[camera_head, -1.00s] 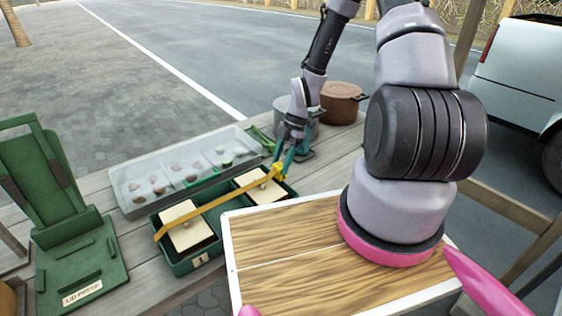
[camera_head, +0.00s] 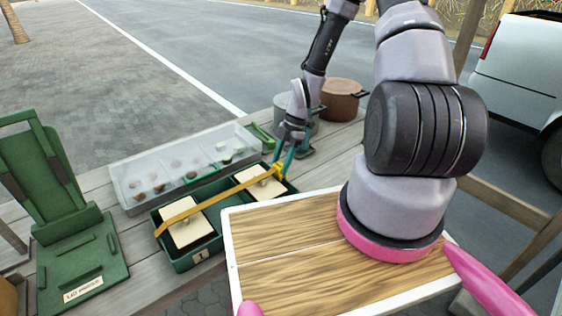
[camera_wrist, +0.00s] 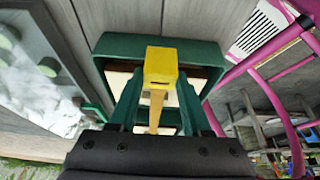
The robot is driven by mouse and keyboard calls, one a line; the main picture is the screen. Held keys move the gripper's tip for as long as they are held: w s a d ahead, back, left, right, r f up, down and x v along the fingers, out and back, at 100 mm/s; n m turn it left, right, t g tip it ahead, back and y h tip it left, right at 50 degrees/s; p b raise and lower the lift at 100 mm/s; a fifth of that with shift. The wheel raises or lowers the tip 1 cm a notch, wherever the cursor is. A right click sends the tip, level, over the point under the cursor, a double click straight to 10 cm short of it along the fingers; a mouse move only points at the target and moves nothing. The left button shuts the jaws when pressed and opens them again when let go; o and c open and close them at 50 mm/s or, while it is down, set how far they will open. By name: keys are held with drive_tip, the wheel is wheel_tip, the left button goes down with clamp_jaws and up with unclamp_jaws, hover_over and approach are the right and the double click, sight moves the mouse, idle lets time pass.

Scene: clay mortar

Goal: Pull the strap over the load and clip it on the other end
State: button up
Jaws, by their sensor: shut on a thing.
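The yellow strap (camera_head: 215,197) runs lengthwise over a green crate (camera_head: 184,264). Under it lie two cream slabs, the left one (camera_head: 187,234) and the right one (camera_head: 268,190), each in its own compartment. My gripper (camera_head: 283,168) is at the crate's far right end, its teal fingers shut on the strap's end. In the wrist view a yellow block-shaped end piece (camera_wrist: 160,66) sits between the fingertips, above the crate's end wall (camera_wrist: 115,45). The strap trails back from it over the slabs. I cannot tell whether the end piece touches the crate.
A clear-lidded tray (camera_head: 150,185) with small pieces stands behind the crate. A green stand (camera_head: 75,265) is at the left. A brown pot (camera_head: 342,100) and a grey pot (camera_head: 282,108) stand beyond my gripper. A white-rimmed wooden board (camera_head: 290,255) is in front.

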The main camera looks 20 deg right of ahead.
drive_tip(key=shift+f, duration=0.2)
drive_tip(key=o, duration=1.5)
drive_tip(key=shift+o, duration=0.2)
drive_tip(key=shift+r, duration=0.15)
drive_tip(key=shift+r, duration=2.9)
